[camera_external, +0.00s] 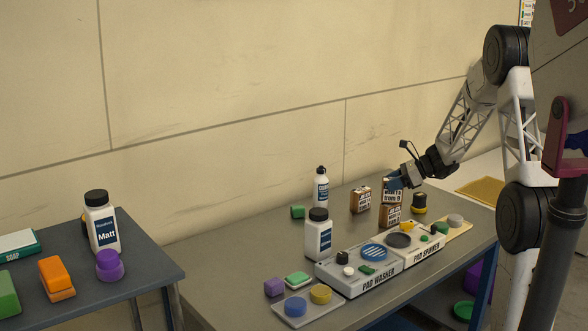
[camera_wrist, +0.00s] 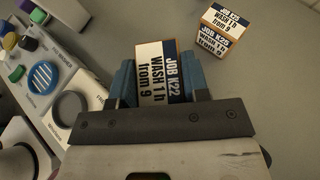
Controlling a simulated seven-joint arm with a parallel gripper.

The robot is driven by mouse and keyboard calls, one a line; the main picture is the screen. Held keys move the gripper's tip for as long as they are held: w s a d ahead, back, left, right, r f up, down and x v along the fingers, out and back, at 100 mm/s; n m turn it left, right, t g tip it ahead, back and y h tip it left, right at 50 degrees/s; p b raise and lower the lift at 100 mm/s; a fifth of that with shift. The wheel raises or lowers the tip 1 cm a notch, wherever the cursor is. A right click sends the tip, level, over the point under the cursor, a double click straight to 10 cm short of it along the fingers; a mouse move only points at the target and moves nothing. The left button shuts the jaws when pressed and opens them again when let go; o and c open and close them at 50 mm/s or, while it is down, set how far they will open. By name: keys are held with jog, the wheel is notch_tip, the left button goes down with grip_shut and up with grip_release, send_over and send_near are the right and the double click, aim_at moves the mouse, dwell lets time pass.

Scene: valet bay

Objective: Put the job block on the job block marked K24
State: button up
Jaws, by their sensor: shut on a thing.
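My gripper (camera_wrist: 160,88) is shut on a wooden job block (camera_wrist: 158,70) with a white and dark blue label reading "JOB K22 WASH 1h from 9". In the external view the held block (camera_external: 387,186) is directly above another job block (camera_external: 390,215) on the table; I cannot tell whether they touch. That lower block is hidden behind the held one in the wrist view, and its mark is unreadable. A third job block (camera_external: 361,200) stands to the left; it shows at the upper right of the wrist view (camera_wrist: 222,34), its mark too small to read surely.
The pad washer (camera_external: 360,272) and pad spinner (camera_external: 422,247) stand along the table's front. Grey table is bare around the third block.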

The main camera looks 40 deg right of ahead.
jog(key=shift+f, duration=0.25)
jog(key=shift+f, duration=0.15)
jog(key=o, duration=1)
jog(key=shift+r, duration=0.2)
jog(key=v, duration=1.2)
jog(key=shift+f, duration=0.15)
